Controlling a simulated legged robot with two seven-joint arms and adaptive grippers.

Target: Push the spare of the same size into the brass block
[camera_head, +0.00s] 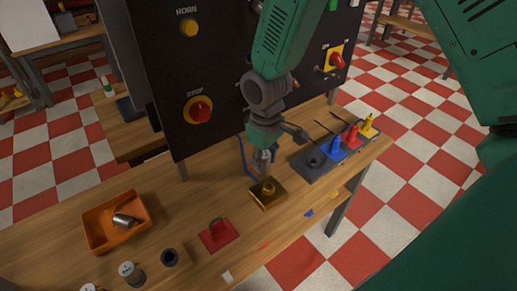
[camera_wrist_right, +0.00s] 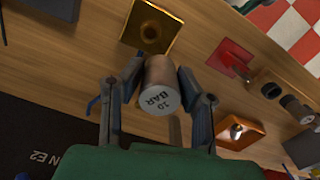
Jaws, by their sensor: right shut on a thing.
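My right gripper (camera_head: 264,158) is shut on a grey metal cylinder (camera_wrist_right: 160,88) with "10 BAR" on its end face. In the wrist view (camera_wrist_right: 160,92) the cylinder sits between the two fingers. In the head view the gripper mostly hides it. The brass block (camera_head: 267,197) lies on the bench just below and in front of the gripper. In the wrist view the block (camera_wrist_right: 135,30) shows a round collar with a dark centre. The held cylinder looks apart from the collar. My left gripper is not in view.
An orange tray (camera_head: 88,222) holds a metal cylinder (camera_head: 124,220). Near it stand a pale-topped cylinder (camera_head: 131,272) and a dark ring-topped one (camera_head: 170,258). A red plate (camera_head: 210,243) with a loop lies left of the block. Blue (camera_head: 336,146), red and yellow fittings stand right. A black panel (camera_head: 185,90) rises behind.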

